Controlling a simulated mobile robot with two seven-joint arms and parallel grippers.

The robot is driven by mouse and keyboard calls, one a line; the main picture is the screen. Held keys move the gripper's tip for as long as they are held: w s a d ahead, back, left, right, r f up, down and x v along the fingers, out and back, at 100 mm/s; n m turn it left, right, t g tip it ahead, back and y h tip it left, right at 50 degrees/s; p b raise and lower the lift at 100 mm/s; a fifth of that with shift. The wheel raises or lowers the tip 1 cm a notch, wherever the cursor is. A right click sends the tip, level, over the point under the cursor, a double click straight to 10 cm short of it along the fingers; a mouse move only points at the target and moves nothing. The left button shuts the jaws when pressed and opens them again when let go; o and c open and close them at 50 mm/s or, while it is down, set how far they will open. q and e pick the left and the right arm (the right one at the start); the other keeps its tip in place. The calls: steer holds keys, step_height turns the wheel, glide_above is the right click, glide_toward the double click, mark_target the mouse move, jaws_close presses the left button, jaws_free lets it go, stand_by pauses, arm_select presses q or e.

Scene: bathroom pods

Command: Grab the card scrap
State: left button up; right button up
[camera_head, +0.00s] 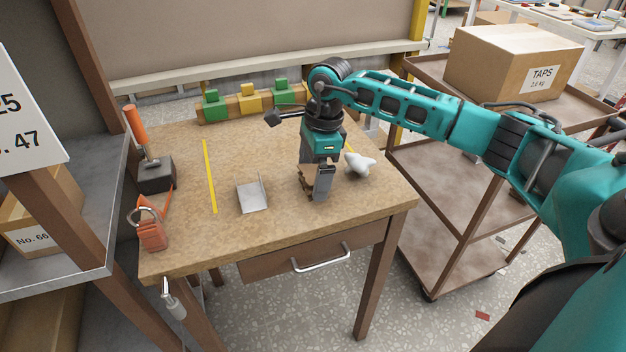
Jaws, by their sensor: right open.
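My right gripper (314,192) points down over the right half of the wooden worktable. Its jaws are open and close to the tabletop. A small brown piece (304,182), which looks like the card scrap, shows at the left side of the fingers. The fingers partly hide it, and I cannot tell whether they touch it or stand around it. My left gripper is not in view.
A grey metal angle piece (252,196) lies left of the gripper. A white crumpled lump (359,164) lies close on its right. Green and yellow blocks (250,99) line the back.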

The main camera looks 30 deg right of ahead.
steer(key=shift+f, duration=0.35)
steer(key=shift+r, duration=0.1)
steer(key=c, duration=0.7)
steer(key=shift+o, duration=0.2)
